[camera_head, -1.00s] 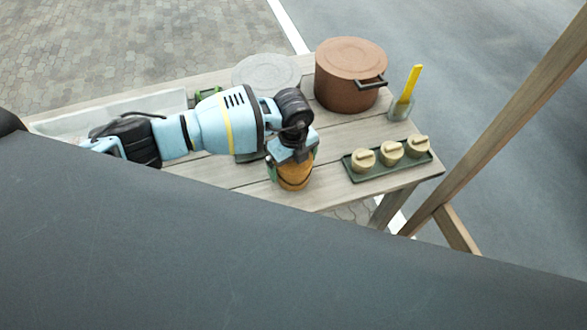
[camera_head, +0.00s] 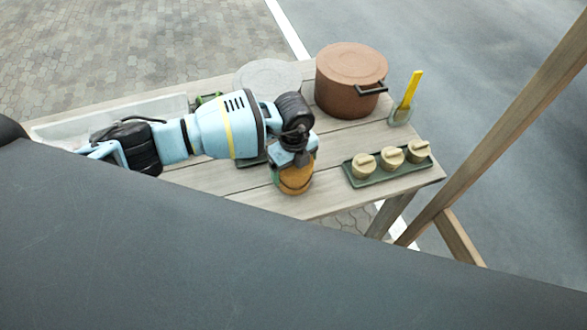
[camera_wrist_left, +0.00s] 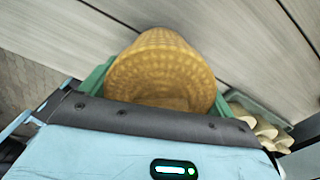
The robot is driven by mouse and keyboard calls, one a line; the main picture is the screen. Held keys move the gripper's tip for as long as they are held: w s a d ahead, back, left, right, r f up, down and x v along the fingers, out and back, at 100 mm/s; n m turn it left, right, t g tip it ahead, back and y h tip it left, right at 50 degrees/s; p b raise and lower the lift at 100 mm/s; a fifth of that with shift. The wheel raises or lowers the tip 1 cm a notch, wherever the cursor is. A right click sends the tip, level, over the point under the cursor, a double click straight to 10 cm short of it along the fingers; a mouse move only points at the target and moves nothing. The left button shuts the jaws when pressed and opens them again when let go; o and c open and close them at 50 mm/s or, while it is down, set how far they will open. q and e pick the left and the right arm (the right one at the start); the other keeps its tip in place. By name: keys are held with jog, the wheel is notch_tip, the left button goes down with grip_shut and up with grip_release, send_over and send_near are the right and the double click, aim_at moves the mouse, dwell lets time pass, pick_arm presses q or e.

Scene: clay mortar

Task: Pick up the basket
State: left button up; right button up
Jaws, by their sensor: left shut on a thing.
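The basket (camera_head: 296,182) is a small round woven tan basket near the front edge of the wooden table in the head view. My left gripper (camera_head: 294,164) is over it and shut on it, hiding its upper part. In the left wrist view the basket (camera_wrist_left: 162,70) fills the space between the green fingers (camera_wrist_left: 160,85), with its open mouth toward the camera. Whether its base touches the table cannot be told. My right gripper is not in view.
A brown lidded pot (camera_head: 350,82) stands behind to the right, with a yellow-handled tool (camera_head: 412,88) in a small holder beside it. A green tray (camera_head: 388,178) holds several beige lidded cups. A pale round plate (camera_head: 268,75) lies behind my arm.

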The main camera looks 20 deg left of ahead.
pick_arm(q)
jog(key=r, duration=0.1)
jog(key=s+r, duration=0.1)
jog(key=r, duration=0.1)
jog(key=s+r, duration=0.1)
jog(key=s, duration=1.4)
jog(key=shift+a+r, duration=0.15)
jog(key=shift+a, duration=0.15)
jog(key=w+a+n, duration=0.1)
jog(key=a+n, duration=0.2)
jog(key=n, duration=1)
jog(key=w+a+f+n, duration=0.1)
jog(key=a+n, duration=0.3)
jog(key=n, duration=0.8)
jog(key=shift+w+a+f+n, duration=0.25)
jog(key=shift+w+n, duration=0.15)
jog(key=shift+w, duration=0.1)
